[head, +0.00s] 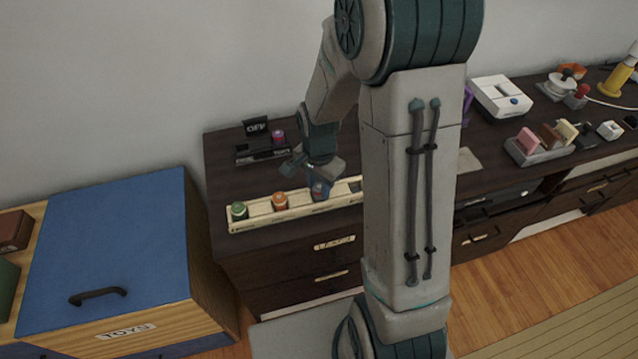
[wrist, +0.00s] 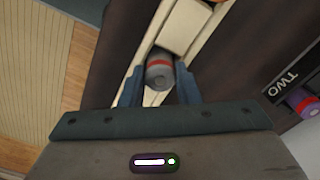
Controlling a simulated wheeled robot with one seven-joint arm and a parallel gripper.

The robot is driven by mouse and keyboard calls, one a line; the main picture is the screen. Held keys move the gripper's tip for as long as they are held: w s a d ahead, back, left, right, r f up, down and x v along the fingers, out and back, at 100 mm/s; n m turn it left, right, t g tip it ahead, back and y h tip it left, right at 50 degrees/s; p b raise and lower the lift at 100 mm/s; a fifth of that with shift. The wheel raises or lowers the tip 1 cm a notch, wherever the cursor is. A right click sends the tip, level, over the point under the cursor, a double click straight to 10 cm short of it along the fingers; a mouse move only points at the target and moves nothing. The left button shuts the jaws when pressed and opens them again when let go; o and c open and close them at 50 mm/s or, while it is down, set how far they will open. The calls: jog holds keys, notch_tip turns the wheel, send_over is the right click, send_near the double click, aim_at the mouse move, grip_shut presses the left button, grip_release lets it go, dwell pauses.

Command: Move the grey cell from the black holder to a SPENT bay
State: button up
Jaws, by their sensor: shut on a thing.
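My gripper (wrist: 160,92) is shut on the grey cell (wrist: 159,74), which has a red band, with one finger on each side of it. The cell is at a bay of the long cream tray (head: 255,222); I cannot tell whether it is fully seated. In the head view my gripper (head: 320,182) is over the tray's middle, and the cell shows below it. The black holder (head: 256,156) stands behind the tray with a purple cell (head: 278,137) at its right end. The tray's labels are too small to read.
A green cell (head: 239,210) and an orange cell (head: 279,201) stand in the tray's left bays. My arm hides its right end. A blue-topped toy chest (head: 110,230) is at left. A white device (head: 500,98) and a grey rack (head: 540,150) are at right.

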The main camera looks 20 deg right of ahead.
aim_at(319, 187)
jog(key=shift+f, duration=0.25)
jog(key=o, duration=1.1)
jog(key=shift+r, duration=0.1)
jog(key=shift+c, duration=0.2)
notch_tip(319, 187, up, 11)
jog(key=s+r+n+t, duration=0.1)
jog(key=s+r+n, duration=0.2)
jog(key=s+n, duration=0.2)
jog(key=s+r+n+t, duration=0.1)
jog(key=s+r+n, duration=0.3)
jog(key=s+n, duration=0.2)
jog(key=s, duration=0.2)
jog(key=shift+s+r+t+p, duration=0.25)
jog(key=shift+s+t+p, duration=0.05)
jog(key=shift+t+p, duration=0.1)
